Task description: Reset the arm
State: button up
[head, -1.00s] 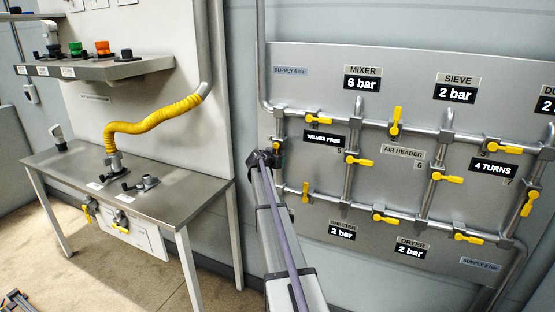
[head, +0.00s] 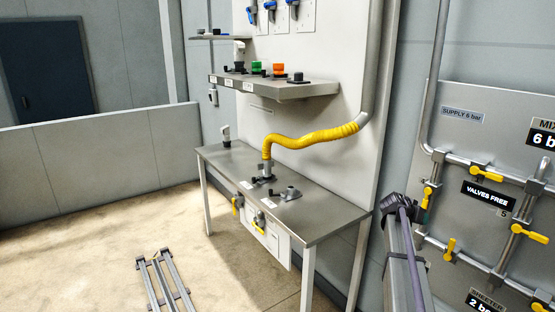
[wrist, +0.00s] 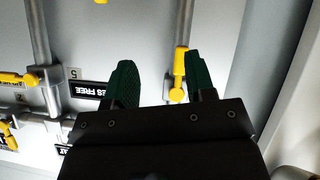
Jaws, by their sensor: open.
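My gripper (wrist: 160,78) shows in the wrist view with its two dark green fingers apart and nothing between them. Past the fingers is the pipe panel, with a yellow valve handle (wrist: 179,80) seen just beside the right finger. I cannot tell whether they touch. In the head view my arm rises at the lower right in front of the valve panel (head: 470,95), and it mostly hides the gripper there.
A steel bench (head: 325,215) with a yellow hose (head: 315,138) stands left of my arm. A shelf (head: 300,90) with green and orange knobs is above it. A metal rail frame (head: 165,285) lies on the floor at the left, with open floor around it.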

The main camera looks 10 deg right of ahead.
jog(key=s+a+f+n+g+y, duration=0.1)
jog(key=s+a+f+n+y, duration=0.1)
jog(key=s+a, duration=0.7)
jog(key=s+a+f+n+g+y, duration=0.1)
jog(key=s+a+f+n+y, duration=0.2)
jog(key=s+a, duration=0.6)
jog(key=s+a+f+n+g+y, duration=0.1)
jog(key=s+a+n+y, duration=0.4)
jog(key=a, duration=2.3)
jog(key=s+f+n, duration=0.1)
jog(key=s, duration=0.3)
jog(key=shift+s+f+g+y, duration=0.3)
jog(key=shift+s+f+y, duration=0.05)
jog(key=shift+f+y, duration=0.05)
